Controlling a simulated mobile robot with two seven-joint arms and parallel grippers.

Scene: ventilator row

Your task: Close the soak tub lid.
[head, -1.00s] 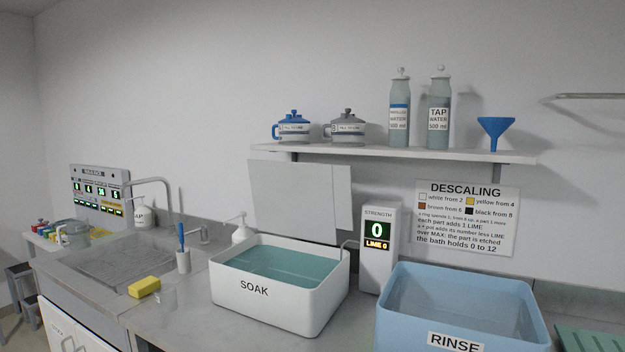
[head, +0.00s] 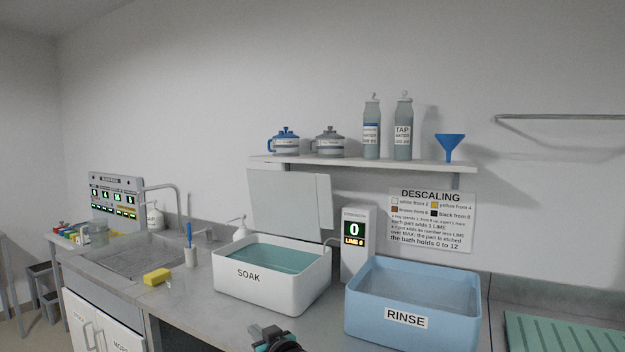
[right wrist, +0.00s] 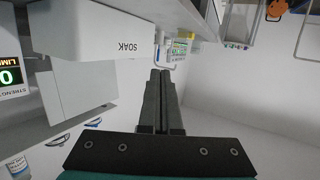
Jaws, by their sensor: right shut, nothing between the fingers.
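The white soak tub (head: 265,296), marked SOAK, stands on the counter with teal liquid in it. Its pale grey lid (head: 290,203) stands open, tilted up at the tub's back edge against the wall. My right gripper (head: 272,338) is at the bottom edge of the head view, in front of the tub and apart from it. In the right wrist view its fingers (right wrist: 160,78) are together and empty. That view also shows the tub (right wrist: 95,45) and the lid (right wrist: 75,90), turned round. My left gripper is not in view.
The blue rinse tub (head: 406,338) stands right of the soak tub. A strength meter (head: 357,262) reading 0 stands behind, between them. A shelf (head: 350,165) with pots, bottles and a funnel hangs above the lid.

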